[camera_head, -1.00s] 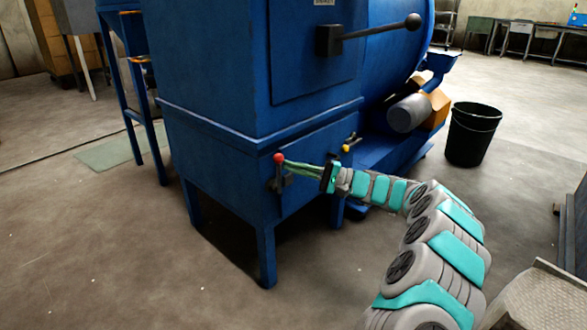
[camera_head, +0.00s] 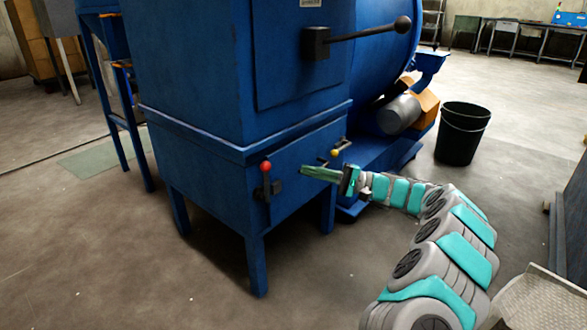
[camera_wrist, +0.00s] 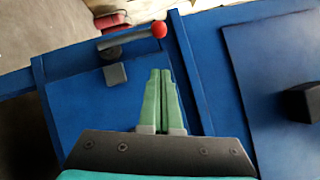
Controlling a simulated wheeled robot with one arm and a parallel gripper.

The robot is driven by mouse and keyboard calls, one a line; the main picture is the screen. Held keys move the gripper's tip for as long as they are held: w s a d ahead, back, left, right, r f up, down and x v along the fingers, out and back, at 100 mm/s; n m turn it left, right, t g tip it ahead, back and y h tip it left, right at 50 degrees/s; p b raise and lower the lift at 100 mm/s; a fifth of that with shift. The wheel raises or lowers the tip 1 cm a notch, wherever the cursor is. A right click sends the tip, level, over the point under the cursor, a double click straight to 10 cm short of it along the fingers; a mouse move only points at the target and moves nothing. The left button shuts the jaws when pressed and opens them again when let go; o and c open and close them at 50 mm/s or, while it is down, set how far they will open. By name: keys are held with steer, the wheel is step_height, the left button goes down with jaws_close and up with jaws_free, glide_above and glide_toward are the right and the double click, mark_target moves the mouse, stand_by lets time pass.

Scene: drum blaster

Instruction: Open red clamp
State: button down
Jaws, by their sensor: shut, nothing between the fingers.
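The red clamp (camera_head: 266,178) is a dark lever with a red ball knob, on the lower front of the blue machine. Its lever stands upright in the head view, with the red ball on top. In the wrist view the clamp (camera_wrist: 135,37) lies ahead of my fingertips, its lever pointing to the red ball at right. My gripper (camera_head: 304,171) is to the right of the clamp in the head view, apart from it. In the wrist view its green fingers (camera_wrist: 160,75) are together with nothing between them.
A yellow-knobbed clamp (camera_head: 335,153) sits just beyond my gripper on the same blue machine (camera_head: 200,150). A long black handle (camera_head: 370,33) is higher up. A black bin (camera_head: 462,133) and a grey cylinder (camera_head: 398,115) are at right.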

steer(key=shift+r+v, duration=0.25)
steer(key=shift+v, duration=1)
steer(key=shift+r+v, duration=0.2)
steer(key=shift+v, duration=1.05)
steer(key=shift+d, duration=0.1)
